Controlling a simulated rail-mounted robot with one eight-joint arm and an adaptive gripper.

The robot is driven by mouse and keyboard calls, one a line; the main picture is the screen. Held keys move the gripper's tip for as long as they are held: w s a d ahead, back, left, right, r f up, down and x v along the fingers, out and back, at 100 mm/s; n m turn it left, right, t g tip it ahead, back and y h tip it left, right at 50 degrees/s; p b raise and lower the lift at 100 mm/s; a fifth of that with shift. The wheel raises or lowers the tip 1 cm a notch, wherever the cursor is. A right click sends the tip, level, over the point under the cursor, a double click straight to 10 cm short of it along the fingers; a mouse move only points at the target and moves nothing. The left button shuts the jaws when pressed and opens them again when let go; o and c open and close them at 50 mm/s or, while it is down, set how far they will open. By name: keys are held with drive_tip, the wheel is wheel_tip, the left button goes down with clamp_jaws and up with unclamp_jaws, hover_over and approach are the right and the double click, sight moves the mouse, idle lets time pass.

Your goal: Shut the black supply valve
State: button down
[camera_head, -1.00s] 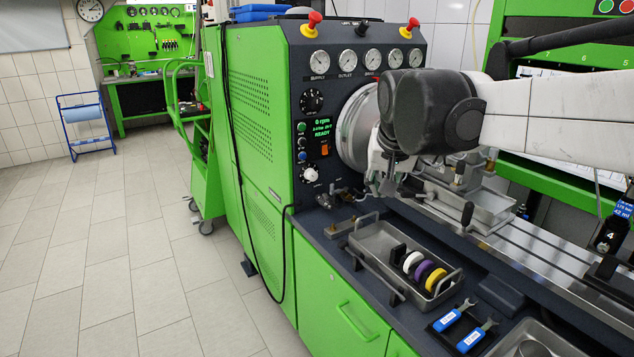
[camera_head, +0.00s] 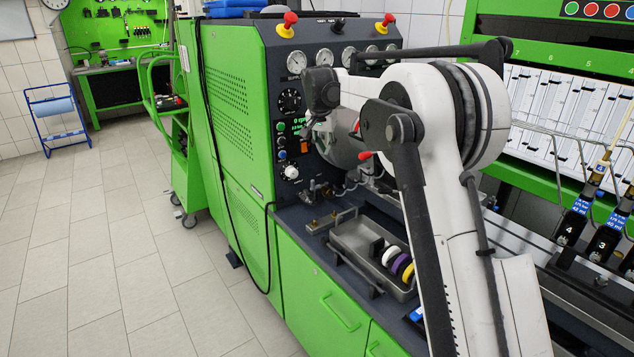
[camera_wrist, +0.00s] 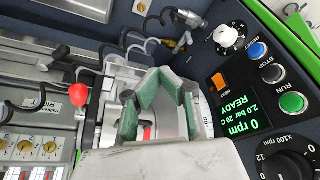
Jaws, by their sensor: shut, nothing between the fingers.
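My gripper (camera_wrist: 158,100) shows from behind in the wrist view, with green-padded fingers and nothing held. It points towards the test bench beside the control panel. In the head view my arm covers most of it. A small cluster of metal and brass fittings with dark parts (camera_head: 314,190) stands on the bench below the panel. Similar fittings (camera_wrist: 184,42) show in the wrist view, apart from my fingers. I cannot tell which dark part is the black supply valve; no label for it is readable.
The control panel (camera_wrist: 245,95) with its lit display and buttons is close to my gripper. A red ball knob (camera_wrist: 79,95) and black hoses lie on the other side. A metal tray (camera_head: 350,235) with coloured rings stands on the bench. The floor at left is free.

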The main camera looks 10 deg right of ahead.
drive_tip(key=w+f+m+p, duration=0.1)
drive_tip(key=w+f+p, duration=0.1)
drive_tip(key=w+f, duration=0.6)
drive_tip(key=shift+w+f+m+g+h, duration=0.15)
drive_tip(key=shift+f+m+g+h, duration=0.15)
drive_tip(key=shift+f+g, duration=0.15)
drive_tip(key=shift+a, duration=0.1)
wheel_tip(320, 180, down, 10)
drive_tip(key=p, duration=0.2)
drive_tip(key=shift+s+a+r, duration=0.2)
drive_tip(key=shift+s+r, duration=0.05)
drive_tip(key=shift+s, duration=0.05)
idle(0.4)
drive_tip(key=shift+m, duration=0.3)
